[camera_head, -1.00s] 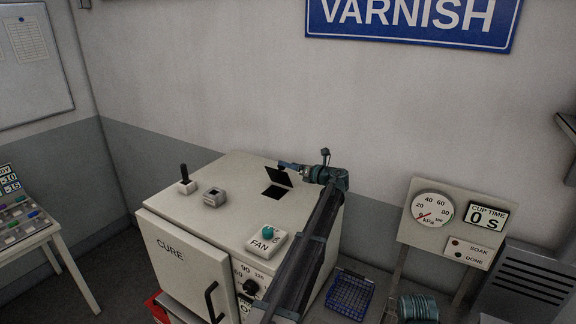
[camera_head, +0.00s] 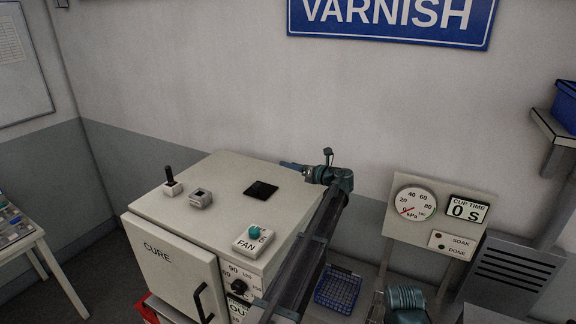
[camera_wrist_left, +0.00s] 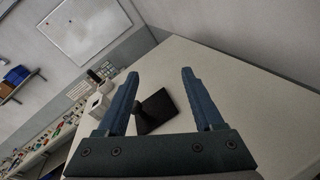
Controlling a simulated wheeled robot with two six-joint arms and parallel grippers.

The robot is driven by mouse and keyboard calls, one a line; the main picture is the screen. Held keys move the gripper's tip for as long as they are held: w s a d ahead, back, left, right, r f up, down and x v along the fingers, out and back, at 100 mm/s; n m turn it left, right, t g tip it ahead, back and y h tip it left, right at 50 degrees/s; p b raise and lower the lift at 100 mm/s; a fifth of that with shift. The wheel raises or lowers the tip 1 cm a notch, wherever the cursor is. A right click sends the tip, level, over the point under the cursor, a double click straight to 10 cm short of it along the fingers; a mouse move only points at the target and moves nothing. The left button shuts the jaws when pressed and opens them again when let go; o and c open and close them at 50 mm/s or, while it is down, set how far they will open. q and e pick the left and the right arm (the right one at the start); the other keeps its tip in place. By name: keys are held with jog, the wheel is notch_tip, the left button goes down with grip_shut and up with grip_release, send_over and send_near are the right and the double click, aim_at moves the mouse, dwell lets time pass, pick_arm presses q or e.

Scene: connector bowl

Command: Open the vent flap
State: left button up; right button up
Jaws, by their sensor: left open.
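The vent flap (camera_head: 261,190) is a dark square plate in the top of the cream CURE oven (camera_head: 218,178). It looks to lie flat, level with the top, and no raised edge shows in the head view. It also shows in the left wrist view (camera_wrist_left: 158,112), beyond and between the fingers, with a dark knob-like shape at its left. My left gripper (camera_head: 284,165) is by the oven's back edge, behind and right of the flap, apart from it. Its blue fingers (camera_wrist_left: 160,75) are open with nothing between them. My right gripper is not in view.
A black lever (camera_head: 170,178), a small grey block (camera_head: 200,198) and the FAN button box (camera_head: 253,239) stand on the oven top. My left arm passes along the oven's right side. A blue basket (camera_head: 338,289) and a gauge panel (camera_head: 434,215) are to the right.

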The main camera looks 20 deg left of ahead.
pick_arm(q)
jog(key=r+p+v, duration=0.1)
jog(key=v, duration=0.6)
jog(key=shift+w, duration=0.35)
jog(key=shift+d+f, duration=0.1)
jog(key=shift+d, duration=0.05)
dwell(0.6)
